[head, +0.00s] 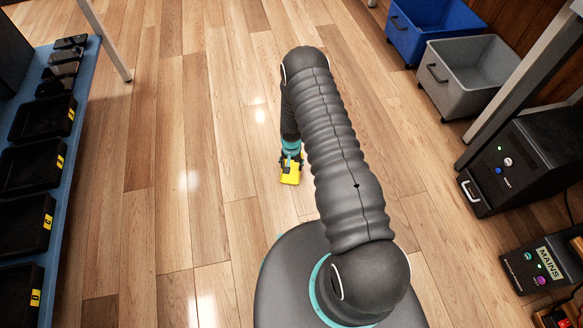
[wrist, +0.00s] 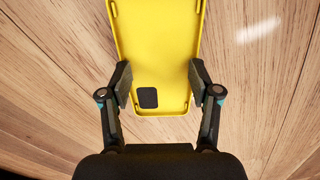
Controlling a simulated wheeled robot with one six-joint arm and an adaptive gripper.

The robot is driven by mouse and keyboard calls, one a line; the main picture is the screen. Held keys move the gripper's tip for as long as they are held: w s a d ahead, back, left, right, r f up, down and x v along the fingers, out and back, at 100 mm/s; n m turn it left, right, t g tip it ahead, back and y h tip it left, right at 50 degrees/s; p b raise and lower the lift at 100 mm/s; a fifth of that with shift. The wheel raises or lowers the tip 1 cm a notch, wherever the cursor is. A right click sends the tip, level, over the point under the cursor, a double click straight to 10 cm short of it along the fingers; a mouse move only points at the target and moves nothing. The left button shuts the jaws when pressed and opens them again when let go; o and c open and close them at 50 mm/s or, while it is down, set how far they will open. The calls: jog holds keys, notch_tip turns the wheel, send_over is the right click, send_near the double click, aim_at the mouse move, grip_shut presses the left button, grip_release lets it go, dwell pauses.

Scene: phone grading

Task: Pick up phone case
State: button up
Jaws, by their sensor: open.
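The yellow phone case (wrist: 158,50) fills the upper middle of the wrist view, its hollow inner side facing the camera, with a dark rounded camera cutout near its lower left corner. In the head view the case (head: 291,177) shows small against the wood floor, at the end of my arm. My gripper (wrist: 160,82) has its two fingers apart, one at each long side of the case near its lower end. I cannot tell whether the fingertips touch the edges. In the head view my gripper (head: 291,160) is partly hidden by my arm.
A blue bin (head: 432,25) and a grey bin (head: 470,75) stand at upper right. Black boxes (head: 525,165) stand at right. The wood floor between is clear.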

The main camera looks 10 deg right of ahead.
aim_at(295, 169)
jog(key=shift+s+f, duration=0.2)
jog(key=shift+f, duration=0.15)
grip_shut()
jog(key=shift+w+r, duration=0.1)
jog(key=shift+r, duration=0.1)
jog(key=shift+r, duration=0.55)
jog(key=r, duration=0.2)
jog(key=d+r, duration=0.1)
jog(key=shift+s+d+r, duration=0.1)
jog(key=shift+s+r, duration=0.1)
jog(key=shift+r, duration=0.2)
jog(key=s+d+r, duration=0.4)
jog(key=d+r, duration=0.2)
jog(key=d, duration=0.3)
jog(key=shift+d, duration=0.3)
jog(key=o, duration=0.8)
grip_release()
